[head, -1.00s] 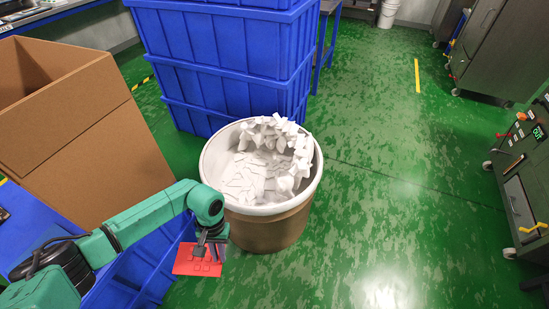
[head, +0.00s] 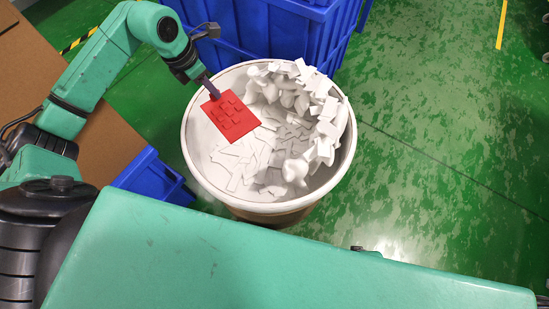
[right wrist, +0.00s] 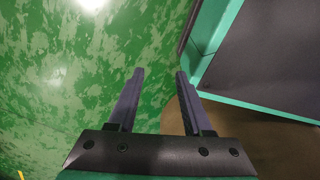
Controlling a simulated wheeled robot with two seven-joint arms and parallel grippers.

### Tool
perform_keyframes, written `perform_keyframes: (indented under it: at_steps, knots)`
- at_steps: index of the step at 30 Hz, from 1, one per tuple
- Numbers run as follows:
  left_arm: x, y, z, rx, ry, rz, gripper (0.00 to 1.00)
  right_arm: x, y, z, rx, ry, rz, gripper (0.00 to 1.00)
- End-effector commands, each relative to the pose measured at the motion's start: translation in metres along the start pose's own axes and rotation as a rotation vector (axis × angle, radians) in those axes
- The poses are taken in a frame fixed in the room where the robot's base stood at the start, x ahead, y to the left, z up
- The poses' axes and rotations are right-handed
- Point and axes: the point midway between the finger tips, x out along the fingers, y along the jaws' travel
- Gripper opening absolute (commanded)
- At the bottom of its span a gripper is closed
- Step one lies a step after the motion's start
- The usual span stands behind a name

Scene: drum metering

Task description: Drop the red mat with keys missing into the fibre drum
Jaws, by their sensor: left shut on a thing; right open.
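The red mat (head: 231,117) with raised keys is in the head view, over the left part of the drum's opening. My left gripper (head: 211,90) is shut on the mat's upper edge, and the mat hangs tilted from it. The fibre drum (head: 193,165) has a pale rim and a brown body. It holds white sheets and crumpled white pieces (head: 295,90), heaped along its right and far sides. My right gripper (right wrist: 155,95) shows in the right wrist view, open and empty above the green floor.
Blue crates (head: 290,30) stand right behind the drum. A brown cardboard box (head: 105,150) and a blue crate (head: 150,180) are at the left. My own green arm link crosses the front of the head view. The green floor (head: 440,130) right of the drum is clear.

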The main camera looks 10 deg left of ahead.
Motion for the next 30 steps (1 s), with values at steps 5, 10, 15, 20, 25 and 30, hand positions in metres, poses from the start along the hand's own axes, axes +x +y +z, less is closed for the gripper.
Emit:
perform_keyframes:
  at_steps: [5, 10, 15, 20, 25, 30]
  knots:
    - [-0.009, 0.019, -0.002, -0.388, -0.004, 0.110, 0.00, 0.025, -0.001, -0.009, 0.005, 0.003, -0.001, 0.50]
    - [-0.019, 0.025, -0.003, -0.549, 0.000, 0.152, 0.00, 0.026, -0.001, -0.013, 0.008, 0.003, -0.001, 0.50]
    - [-0.009, 0.025, -0.006, -0.559, 0.003, 0.154, 0.00, 0.021, -0.002, -0.029, 0.015, 0.010, -0.003, 0.50]
    - [0.009, 0.025, -0.011, -0.557, 0.003, 0.153, 0.00, 0.009, -0.003, -0.054, 0.027, 0.016, -0.006, 0.50]
    - [0.023, 0.025, -0.015, -0.555, 0.003, 0.151, 0.00, -0.013, -0.007, -0.077, 0.029, 0.023, -0.016, 0.50]
    - [0.034, 0.025, -0.018, -0.555, 0.003, 0.152, 0.00, -0.036, -0.011, -0.093, 0.025, 0.029, -0.026, 0.50]
